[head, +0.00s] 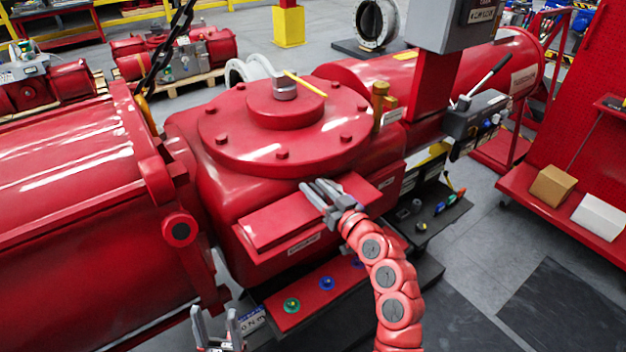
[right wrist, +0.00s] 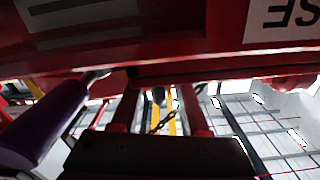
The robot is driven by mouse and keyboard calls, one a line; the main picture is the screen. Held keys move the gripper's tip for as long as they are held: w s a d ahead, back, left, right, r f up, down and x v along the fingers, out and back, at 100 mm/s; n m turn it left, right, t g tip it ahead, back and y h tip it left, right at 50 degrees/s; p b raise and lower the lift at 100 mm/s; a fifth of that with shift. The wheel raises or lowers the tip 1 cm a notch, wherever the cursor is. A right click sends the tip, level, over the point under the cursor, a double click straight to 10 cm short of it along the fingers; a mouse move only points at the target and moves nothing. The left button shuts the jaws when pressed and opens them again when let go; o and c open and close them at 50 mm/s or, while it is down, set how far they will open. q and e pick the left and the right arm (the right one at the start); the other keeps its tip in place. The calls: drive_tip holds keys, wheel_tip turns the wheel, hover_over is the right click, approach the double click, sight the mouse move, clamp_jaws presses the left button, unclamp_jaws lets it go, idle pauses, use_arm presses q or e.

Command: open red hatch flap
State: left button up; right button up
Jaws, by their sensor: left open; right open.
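The red hatch flap (head: 285,222) is a flat rectangular plate on the front of the red actuator housing, below the round bolted cover. It looks lowered, lying close to the housing. My right gripper (head: 317,190) is open at the flap's right end, over its upper edge. I cannot tell whether it touches the flap. My left gripper (head: 215,322) is open and empty, low at the bottom edge of the head view, left of the button panel. The right wrist view shows a dark red surface (right wrist: 140,50) close up; I cannot tell which part it is.
A red panel with several coloured buttons (head: 327,283) lies below the flap. A dark tool shelf (head: 430,215) is to the right of my right arm. A large red cylinder (head: 70,230) fills the left. A dark chain (head: 172,45) hangs at upper left. Open floor lies at right.

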drive_tip(key=shift+w+a, duration=0.4)
drive_tip(key=shift+w, duration=0.2)
drive_tip(key=shift+c, duration=0.3)
clamp_jaws()
idle(0.9)
